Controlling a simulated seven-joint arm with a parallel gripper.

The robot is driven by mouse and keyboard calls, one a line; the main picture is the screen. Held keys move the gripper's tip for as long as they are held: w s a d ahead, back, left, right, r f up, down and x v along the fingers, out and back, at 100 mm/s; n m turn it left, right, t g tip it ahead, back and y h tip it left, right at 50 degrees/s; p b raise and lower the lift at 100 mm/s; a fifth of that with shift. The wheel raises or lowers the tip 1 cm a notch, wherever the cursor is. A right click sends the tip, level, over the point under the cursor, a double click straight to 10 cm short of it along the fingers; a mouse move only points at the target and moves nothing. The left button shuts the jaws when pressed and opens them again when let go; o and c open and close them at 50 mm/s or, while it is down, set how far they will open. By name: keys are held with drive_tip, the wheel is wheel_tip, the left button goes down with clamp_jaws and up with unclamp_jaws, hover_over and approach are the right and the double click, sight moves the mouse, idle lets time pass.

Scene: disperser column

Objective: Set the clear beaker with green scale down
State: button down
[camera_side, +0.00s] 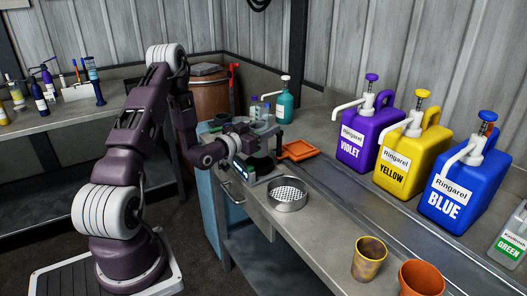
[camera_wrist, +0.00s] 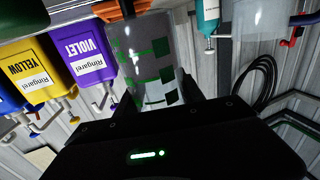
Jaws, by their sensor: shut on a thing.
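The clear beaker with green scale (camera_wrist: 150,62) fills the upper middle of the wrist view, with green and dark square marks on its wall. My gripper (camera_wrist: 155,98) is shut on it, with dark fingers on either side of the glass. In the side view my gripper (camera_side: 243,150) is over the far left part of the bench, by a grey device with a dark round top (camera_side: 260,163). The beaker is hard to make out there. I cannot tell whether its base touches anything.
A perforated metal dish (camera_side: 287,195) and an orange tray (camera_side: 298,150) lie near my gripper. Violet (camera_side: 368,135), yellow (camera_side: 411,150) and blue (camera_side: 464,175) pump jugs line the back. A teal bottle (camera_side: 285,105) stands behind. Bench between dish and brown cup (camera_side: 369,260) is clear.

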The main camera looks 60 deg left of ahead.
wheel_tip(320, 180, down, 5)
drive_tip(key=shift+r, duration=0.1)
drive_tip(key=c, duration=0.7)
unclamp_jaws()
drive_tip(key=shift+f, duration=0.2)
